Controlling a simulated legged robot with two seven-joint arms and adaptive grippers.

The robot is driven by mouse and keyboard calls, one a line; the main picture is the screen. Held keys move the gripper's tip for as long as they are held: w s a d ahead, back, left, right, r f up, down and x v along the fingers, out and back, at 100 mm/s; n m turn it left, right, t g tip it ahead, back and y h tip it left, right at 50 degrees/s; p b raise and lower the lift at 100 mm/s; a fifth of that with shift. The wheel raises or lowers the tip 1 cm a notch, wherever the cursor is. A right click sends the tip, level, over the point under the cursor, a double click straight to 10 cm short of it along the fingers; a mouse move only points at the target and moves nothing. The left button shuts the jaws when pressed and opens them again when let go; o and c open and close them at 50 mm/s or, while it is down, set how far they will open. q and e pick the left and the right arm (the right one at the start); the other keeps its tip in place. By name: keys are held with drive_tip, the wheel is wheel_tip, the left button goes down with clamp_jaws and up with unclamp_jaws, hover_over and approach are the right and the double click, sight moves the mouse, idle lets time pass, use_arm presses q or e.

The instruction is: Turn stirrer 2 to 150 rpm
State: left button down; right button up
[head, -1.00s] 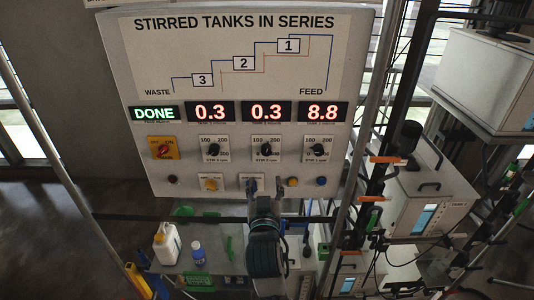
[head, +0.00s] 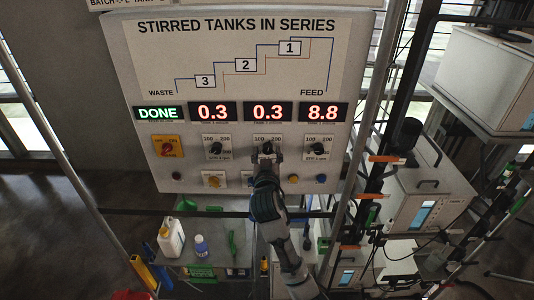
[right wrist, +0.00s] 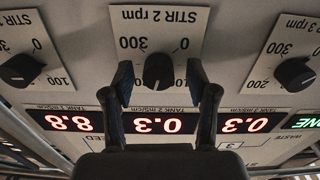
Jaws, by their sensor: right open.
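The STIR 2 knob (head: 267,147) is a black dial in the middle of a row of three on the panel (head: 365,60). In the right wrist view, which is upside down, the knob (right wrist: 158,72) sits between the two fingertips of my right gripper (right wrist: 160,80). The fingers are open, one on each side, with visible gaps to the knob. In the head view my right gripper (head: 267,160) reaches up from below and covers the knob's lower part. I cannot read the pointer surely. My left gripper is not in view.
The STIR 3 knob (head: 216,149) and STIR 1 knob (head: 318,149) flank it. Red displays (head: 267,112) and a green DONE display (head: 158,113) are above. A red-and-yellow switch (head: 167,147) is at left. Buttons line the panel's bottom. Bottles (head: 171,237) stand on a bench below.

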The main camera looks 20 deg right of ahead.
clamp_jaws()
drive_tip(key=shift+d+n, duration=0.1)
drive_tip(key=shift+n, duration=1.4)
unclamp_jaws()
drive_tip(key=v, duration=1.2)
